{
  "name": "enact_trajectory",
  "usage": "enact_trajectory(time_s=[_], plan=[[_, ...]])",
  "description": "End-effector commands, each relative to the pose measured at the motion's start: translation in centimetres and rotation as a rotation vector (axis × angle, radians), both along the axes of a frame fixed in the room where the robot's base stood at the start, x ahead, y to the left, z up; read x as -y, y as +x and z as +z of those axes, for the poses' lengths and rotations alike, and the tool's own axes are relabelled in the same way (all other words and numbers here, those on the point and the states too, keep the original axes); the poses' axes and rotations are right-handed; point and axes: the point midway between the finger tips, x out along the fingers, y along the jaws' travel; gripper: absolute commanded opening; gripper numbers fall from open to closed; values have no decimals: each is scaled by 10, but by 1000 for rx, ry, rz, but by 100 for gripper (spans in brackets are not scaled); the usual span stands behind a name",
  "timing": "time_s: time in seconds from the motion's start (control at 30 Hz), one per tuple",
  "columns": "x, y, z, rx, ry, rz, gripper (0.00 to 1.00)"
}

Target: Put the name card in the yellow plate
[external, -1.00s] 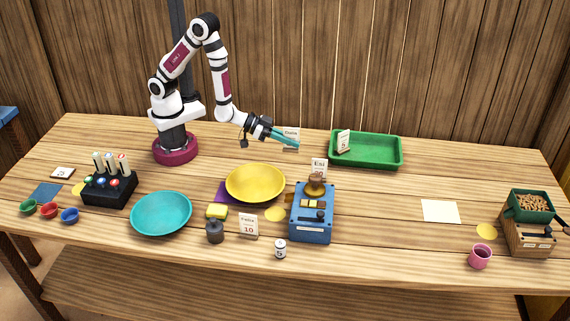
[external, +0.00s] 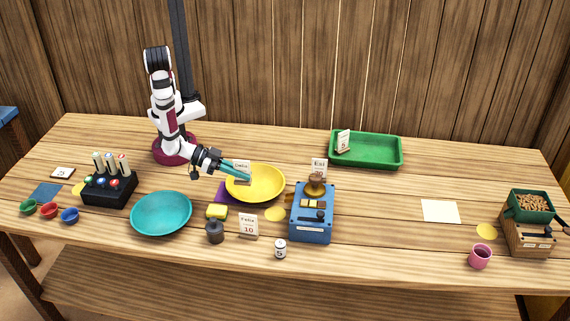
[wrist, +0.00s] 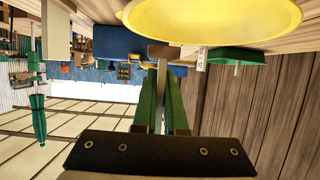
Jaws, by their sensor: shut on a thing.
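A small white name card (external: 241,165) with dark lettering is held upright between the teal fingers of my gripper (external: 246,176). In the external view it overlaps the back left part of the yellow plate (external: 268,188); I cannot tell whether it touches the plate. The yellow plate (wrist: 215,22) fills the top of that view, just beyond the fingertips.
A blue machine (external: 312,224) stands right of the plate, with another card behind it. A price card (external: 249,227) stands in front. A green tray (external: 385,162) lies behind right.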

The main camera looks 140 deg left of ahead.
Motion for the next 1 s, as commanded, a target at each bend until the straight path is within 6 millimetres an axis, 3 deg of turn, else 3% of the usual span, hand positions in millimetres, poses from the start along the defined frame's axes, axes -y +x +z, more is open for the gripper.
enact_trajectory(time_s=[0.03,0.13,0.4,0.77,0.8,0.9,0.93,1.0], plan=[[-14,2,-8,-2,1,8,0],[-29,7,-18,0,0,4,0],[-33,9,-59,-1,-1,-2,0],[-33,10,-64,2,0,-1,0],[-33,10,-64,2,0,-1,15],[-33,10,-64,2,0,-1,33],[-33,10,-64,2,0,-1,38],[-33,10,-64,2,0,-1,39]])
